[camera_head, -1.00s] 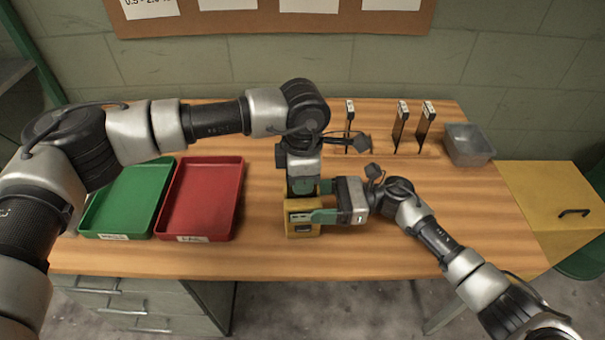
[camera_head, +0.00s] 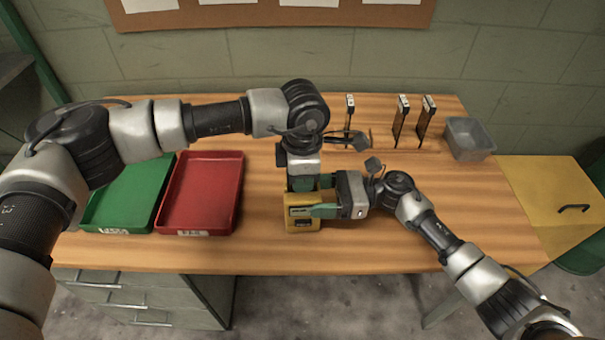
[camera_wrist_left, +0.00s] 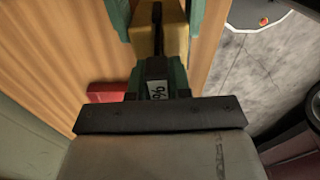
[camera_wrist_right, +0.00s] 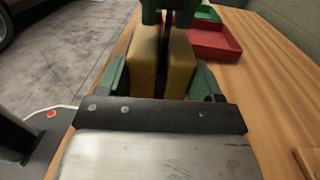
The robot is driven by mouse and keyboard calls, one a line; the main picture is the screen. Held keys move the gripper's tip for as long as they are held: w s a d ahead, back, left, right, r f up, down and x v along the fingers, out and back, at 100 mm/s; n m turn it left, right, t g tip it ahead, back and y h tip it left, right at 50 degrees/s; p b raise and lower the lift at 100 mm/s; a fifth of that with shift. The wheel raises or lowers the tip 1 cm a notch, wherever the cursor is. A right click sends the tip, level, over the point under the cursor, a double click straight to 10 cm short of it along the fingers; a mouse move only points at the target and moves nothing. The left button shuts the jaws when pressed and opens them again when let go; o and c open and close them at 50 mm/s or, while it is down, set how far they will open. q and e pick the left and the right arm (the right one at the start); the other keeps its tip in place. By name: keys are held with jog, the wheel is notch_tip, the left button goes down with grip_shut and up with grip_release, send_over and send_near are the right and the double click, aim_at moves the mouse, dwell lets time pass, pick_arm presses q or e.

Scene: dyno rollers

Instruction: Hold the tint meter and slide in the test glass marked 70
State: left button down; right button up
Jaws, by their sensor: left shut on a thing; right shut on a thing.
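The yellow tint meter (camera_head: 293,221) stands near the front middle of the table, with a small display on its front. My right gripper (camera_head: 322,211) is shut on it from the right. In the right wrist view the meter (camera_wrist_right: 180,66) is between the green fingers, with a dark upright sheet in its slot. My left gripper (camera_head: 303,184) points down over the meter and is shut on a test glass. In the left wrist view this glass's white tag (camera_wrist_left: 157,90) shows between the fingers; I cannot read its number surely. The glass lines up with the meter's slot (camera_wrist_left: 158,25).
Three dark glasses with white tags, left (camera_head: 350,107), middle (camera_head: 401,113) and right (camera_head: 427,115), stand at the back. A grey bin (camera_head: 469,137) is right of them. A red tray (camera_head: 207,188) and a green tray (camera_head: 125,195) lie left. The front right of the table is clear.

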pick_arm(q)
jog(key=c, duration=1)
grip_release()
jog(key=shift+o, duration=0.2)
notch_tip(320, 180, up, 12)
pick_arm(e)
jog(key=o, duration=0.8)
jog(key=shift+o, duration=0.2)
